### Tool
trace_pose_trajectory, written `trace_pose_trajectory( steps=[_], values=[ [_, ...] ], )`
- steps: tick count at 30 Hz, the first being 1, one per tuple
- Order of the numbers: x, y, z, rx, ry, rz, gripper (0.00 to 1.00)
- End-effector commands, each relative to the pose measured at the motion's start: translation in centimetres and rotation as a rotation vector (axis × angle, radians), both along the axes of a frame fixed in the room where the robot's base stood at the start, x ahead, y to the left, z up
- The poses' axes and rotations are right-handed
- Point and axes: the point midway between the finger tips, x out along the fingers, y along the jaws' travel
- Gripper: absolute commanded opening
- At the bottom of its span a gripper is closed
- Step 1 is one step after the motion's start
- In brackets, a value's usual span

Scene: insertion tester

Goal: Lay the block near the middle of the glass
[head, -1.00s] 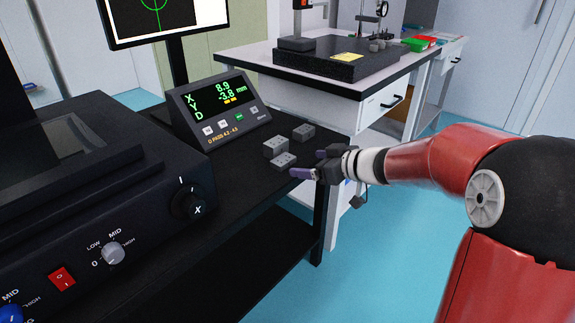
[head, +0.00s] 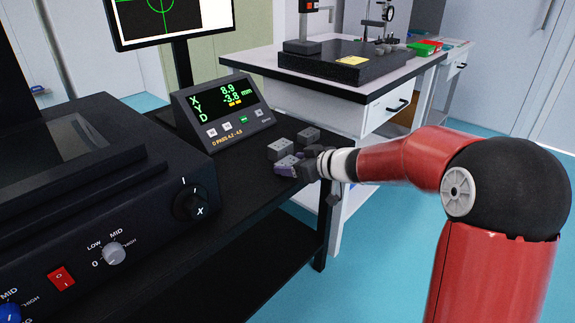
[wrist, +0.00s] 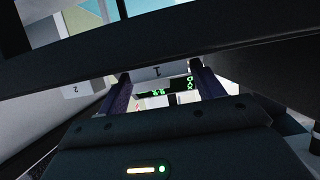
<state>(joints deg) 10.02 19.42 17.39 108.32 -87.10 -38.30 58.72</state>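Several small grey blocks stand on the black bench by the readout. A block marked 2 (wrist: 82,90) is left of the fingers. The dark glass (head: 60,170) lies on the machine at the left.
The readout box (head: 222,110) stands behind the blocks, close to my gripper. The machine's front has knobs and a red switch (head: 60,277). A white table (head: 350,88) with a black slab is behind. Bare bench top lies between machine and blocks.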

Motion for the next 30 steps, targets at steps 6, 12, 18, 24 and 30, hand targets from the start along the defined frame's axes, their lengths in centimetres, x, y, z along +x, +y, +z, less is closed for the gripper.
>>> trace_pose_trajectory(
  steps=[6,12,18,24,30],
  values=[
    [0.0,0.0,0.0,0.000,0.000,0.000,0.38],
    [0.0,0.0,0.0,0.000,0.000,-0.001,0.29],
    [0.0,0.0,1.4,-0.001,-0.002,0.000,0.29],
    [0.0,0.0,6.1,-0.002,-0.007,0.000,0.29],
    [0.0,0.0,11.8,-0.001,-0.008,0.002,0.29]
  ],
)
